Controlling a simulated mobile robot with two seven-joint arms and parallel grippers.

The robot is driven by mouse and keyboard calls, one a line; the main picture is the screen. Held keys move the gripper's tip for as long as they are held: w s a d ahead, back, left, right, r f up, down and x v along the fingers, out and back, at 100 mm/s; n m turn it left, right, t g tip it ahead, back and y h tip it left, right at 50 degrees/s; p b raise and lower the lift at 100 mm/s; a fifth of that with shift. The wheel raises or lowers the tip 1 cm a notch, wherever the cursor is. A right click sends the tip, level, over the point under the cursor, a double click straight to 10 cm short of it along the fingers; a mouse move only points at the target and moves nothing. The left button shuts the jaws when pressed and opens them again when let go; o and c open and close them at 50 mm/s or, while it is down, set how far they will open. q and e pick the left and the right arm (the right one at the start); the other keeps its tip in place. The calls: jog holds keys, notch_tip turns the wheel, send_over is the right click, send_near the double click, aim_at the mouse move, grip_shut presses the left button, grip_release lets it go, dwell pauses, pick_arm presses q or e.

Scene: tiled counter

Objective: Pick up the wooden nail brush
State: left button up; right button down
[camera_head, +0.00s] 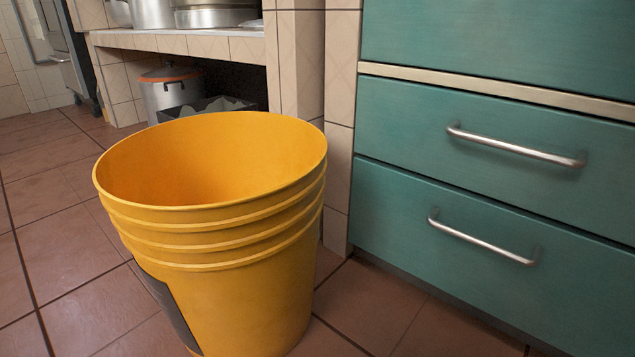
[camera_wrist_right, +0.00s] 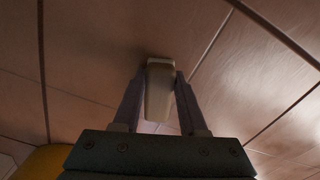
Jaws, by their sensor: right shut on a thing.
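My right gripper (camera_wrist_right: 161,74) shows in the right wrist view, with its two fingers shut on the sides of a pale, long, block-shaped thing, which I take to be the wooden nail brush (camera_wrist_right: 159,98). The brush lies lengthwise between the fingers, and its far end is level with or just past the fingertips. The view is dim, and no bristles can be made out. Brown floor tiles fill the background behind it. Whether the brush touches the floor cannot be told. Neither gripper nor the brush shows in the head view.
A tall yellow bucket (camera_head: 245,290) stands on the tiled floor in the head view; its edge also shows in the wrist view (camera_wrist_right: 42,162). Green drawers (camera_head: 480,180) with metal handles are at right. A tiled counter with pots (camera_head: 170,92) is behind. Floor at left is clear.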

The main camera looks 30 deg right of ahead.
notch_tip(320, 180, up, 20)
jog(key=p, duration=1.9)
